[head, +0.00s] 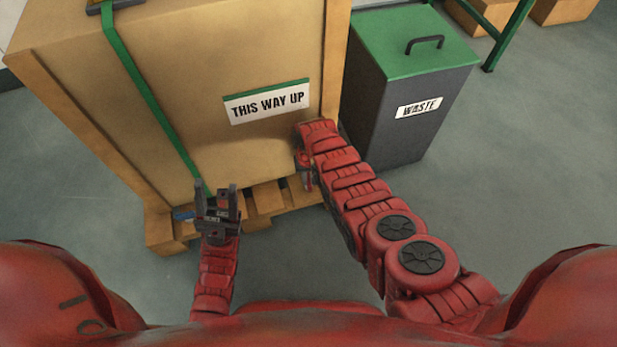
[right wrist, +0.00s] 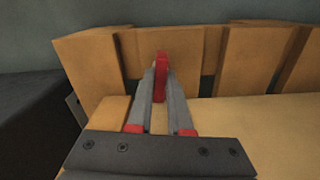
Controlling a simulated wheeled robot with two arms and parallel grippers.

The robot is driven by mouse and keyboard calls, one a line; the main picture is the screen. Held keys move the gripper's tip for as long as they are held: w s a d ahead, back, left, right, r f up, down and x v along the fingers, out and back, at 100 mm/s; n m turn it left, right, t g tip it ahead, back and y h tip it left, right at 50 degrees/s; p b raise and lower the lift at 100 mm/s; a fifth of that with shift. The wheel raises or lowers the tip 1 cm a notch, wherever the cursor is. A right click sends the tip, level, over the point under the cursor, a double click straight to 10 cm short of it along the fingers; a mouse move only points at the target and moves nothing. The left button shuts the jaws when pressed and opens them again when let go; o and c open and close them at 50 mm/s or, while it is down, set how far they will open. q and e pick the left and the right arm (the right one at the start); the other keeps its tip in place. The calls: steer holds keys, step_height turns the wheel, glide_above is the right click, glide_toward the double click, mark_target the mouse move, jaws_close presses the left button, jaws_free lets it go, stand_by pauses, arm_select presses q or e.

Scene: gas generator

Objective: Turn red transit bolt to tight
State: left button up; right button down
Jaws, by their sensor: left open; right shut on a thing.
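The red transit bolt (right wrist: 161,75) shows in the right wrist view as an upright red piece against the wooden pallet. My right gripper (right wrist: 157,85) is shut on it, with the fingertips on both sides of the red piece. My left gripper (head: 218,198) is open and empty, in front of the crate's lower left edge.
The large crate (head: 190,100) with a "THIS WAY UP" label stands on a wooden pallet (head: 165,232). A green strap (head: 150,90) runs down its front. A grey waste bin (head: 390,105) with a green lid stands close to its right. Floor at the right is clear.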

steer(key=m, duration=0.3)
steer(key=shift+m, duration=0.3)
steer(key=m, duration=0.4)
steer(key=shift+m, duration=0.3)
steer(key=m, duration=0.4)
steer(key=shift+m, duration=1.9)
steer(key=c, duration=0.8)
jaws_free()
steer(key=shift+c, duration=0.2)
